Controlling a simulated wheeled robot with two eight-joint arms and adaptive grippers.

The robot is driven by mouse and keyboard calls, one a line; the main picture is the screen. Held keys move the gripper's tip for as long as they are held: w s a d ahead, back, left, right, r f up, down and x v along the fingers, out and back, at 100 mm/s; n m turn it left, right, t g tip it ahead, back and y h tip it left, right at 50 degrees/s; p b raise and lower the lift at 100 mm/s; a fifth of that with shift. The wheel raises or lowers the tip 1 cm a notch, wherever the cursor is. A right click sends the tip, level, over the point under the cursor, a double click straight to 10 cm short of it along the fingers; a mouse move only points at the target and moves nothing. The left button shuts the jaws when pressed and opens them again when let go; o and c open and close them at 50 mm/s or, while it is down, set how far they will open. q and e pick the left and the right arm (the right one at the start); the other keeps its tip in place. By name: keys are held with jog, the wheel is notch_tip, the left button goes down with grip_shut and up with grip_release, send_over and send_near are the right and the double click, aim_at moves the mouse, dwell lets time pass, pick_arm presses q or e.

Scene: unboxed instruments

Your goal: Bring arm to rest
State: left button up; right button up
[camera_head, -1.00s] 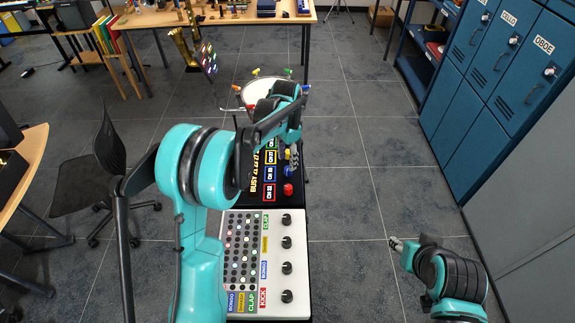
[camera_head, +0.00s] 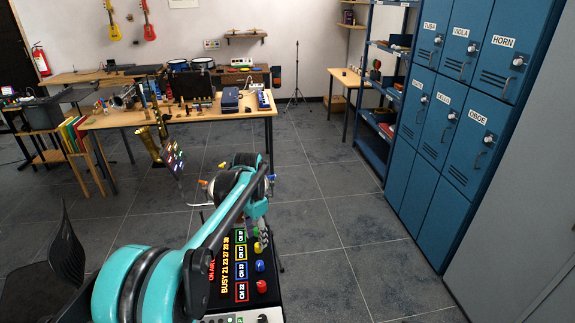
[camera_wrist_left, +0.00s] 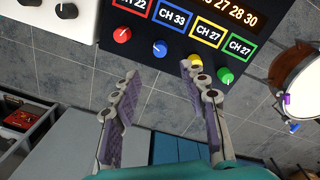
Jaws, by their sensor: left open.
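My left arm reaches over the black console (camera_head: 229,283) from the left, with its gripper (camera_head: 263,236) above the console's right edge. In the left wrist view the gripper (camera_wrist_left: 161,78) is open, with two grey fingers apart and nothing between them. Beyond the fingertips the black console shows a red knob (camera_wrist_left: 122,34), a blue knob (camera_wrist_left: 160,48), a yellow knob (camera_wrist_left: 196,60) and a green knob (camera_wrist_left: 225,75) under coloured channel labels. The fingers appear nearest the blue and yellow knobs; whether they touch cannot be told. My right gripper is out of view.
A drum (camera_wrist_left: 300,85) stands beside the console. Blue lockers (camera_head: 455,125) line the right side. A wooden table (camera_head: 185,116) with instruments stands farther back, and a chair (camera_head: 50,265) is at the lower left. The tiled floor (camera_head: 345,225) right of the console is clear.

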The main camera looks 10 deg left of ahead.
pick_arm(q)
jog(key=s+r+n+t, duration=0.2)
jog(key=s+n+t, duration=0.1)
jog(key=s, duration=0.7)
jog(key=s+r+n+t, duration=0.2)
jog(key=s+r+n, duration=0.1)
jog(key=s, duration=0.7)
jog(key=s+f+n+t, duration=0.2)
jog(key=s+f, duration=0.2)
jog(key=s, duration=0.2)
jog(key=shift+d, duration=0.1)
dwell(0.6)
